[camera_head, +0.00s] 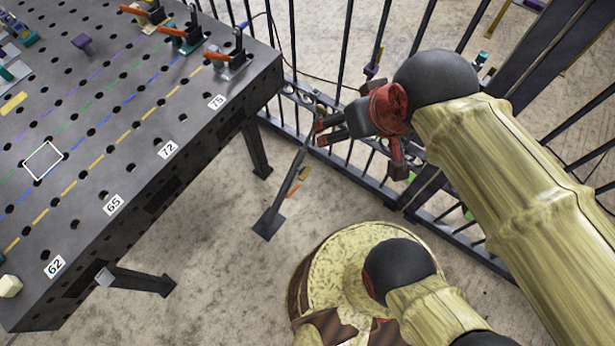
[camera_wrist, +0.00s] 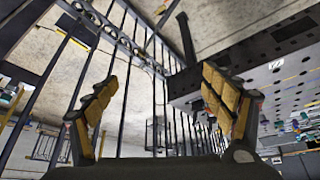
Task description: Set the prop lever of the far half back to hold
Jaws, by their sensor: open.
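A dark gate with upright bars and a scroll band (camera_head: 300,94) crosses the head view behind the table's corner. A slanted prop (camera_head: 284,197) runs from the gate's lower part to a square foot on the floor. Small orange and yellow parts (camera_head: 303,174), seemingly its lever, sit on the prop; their exact setting is too small to tell. My gripper (camera_head: 327,133) is open and empty, in front of the scroll band, above the prop and apart from the lever. In the wrist view its padded fingers (camera_wrist: 160,82) are spread, with gate bars (camera_wrist: 125,55) beyond.
A perforated table (camera_head: 130,120) with number labels and orange-handled clamps (camera_head: 225,57) fills the left. Its leg (camera_head: 256,148) stands near the prop. A round yellowish pedestal (camera_head: 330,262) is below. Bare floor (camera_head: 215,240) lies between table and pedestal.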

